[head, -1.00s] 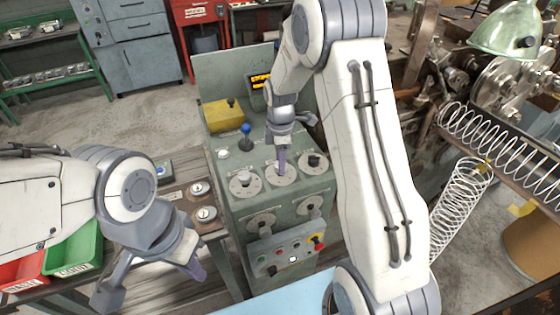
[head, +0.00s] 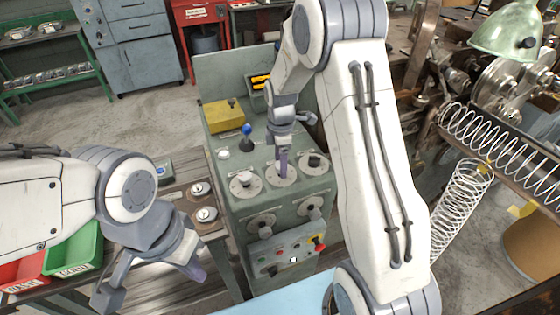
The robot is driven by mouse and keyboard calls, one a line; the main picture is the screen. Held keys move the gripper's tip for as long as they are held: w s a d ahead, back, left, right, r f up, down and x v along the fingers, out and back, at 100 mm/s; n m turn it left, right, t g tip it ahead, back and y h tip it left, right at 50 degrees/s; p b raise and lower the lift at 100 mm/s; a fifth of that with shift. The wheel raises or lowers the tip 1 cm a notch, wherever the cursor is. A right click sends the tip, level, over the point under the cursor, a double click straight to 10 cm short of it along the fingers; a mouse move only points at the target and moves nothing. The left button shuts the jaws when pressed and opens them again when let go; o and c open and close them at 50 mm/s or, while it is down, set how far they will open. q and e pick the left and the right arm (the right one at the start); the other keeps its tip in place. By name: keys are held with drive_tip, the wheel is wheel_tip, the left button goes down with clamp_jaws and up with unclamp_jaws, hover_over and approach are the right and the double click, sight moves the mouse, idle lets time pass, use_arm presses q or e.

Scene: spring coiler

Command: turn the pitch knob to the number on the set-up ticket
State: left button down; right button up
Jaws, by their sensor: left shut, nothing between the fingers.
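The green-grey control console (head: 235,210) stands in the middle of the head view. Its sloping top has three round dials in a row: a left dial with a pale knob (head: 244,184), a middle dial (head: 290,179) and a right dial with a dark knob (head: 315,163). My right gripper (head: 283,172) points down onto the middle dial and hides its knob; whether its fingers grip it I cannot tell. Dial labels and numbers are too small to read. I cannot make out the set-up ticket. My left gripper (head: 193,270) is shut and empty, low at the left, apart from the console.
A blue-topped lever (head: 246,130), a yellow box (head: 224,115) and a lit display (head: 261,82) sit behind the dials. Two lower dials and a button panel (head: 290,250) are on the front. Red and green bins (head: 75,252) are at the left; a wire coil (head: 460,205) stands at the right.

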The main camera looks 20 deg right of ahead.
wheel_tip(320, 180, up, 10)
drive_tip(key=b, duration=0.2)
drive_tip(key=shift+r, duration=0.25)
idle(0.3)
drive_tip(key=s+a+r+m+b, duration=0.1)
drive_tip(key=s+a+m, duration=0.3)
drive_tip(key=s+a, duration=0.9)
drive_tip(key=s+a+f+m, duration=0.1)
drive_tip(key=s+m, duration=0.1)
drive_tip(key=s, duration=0.6)
drive_tip(key=s+a+f+m+y+b, duration=0.1)
drive_tip(key=s+m, duration=0.2)
drive_tip(key=s, duration=0.5)
drive_tip(key=shift+a+f, duration=0.35)
drive_tip(key=shift+a, duration=0.05)
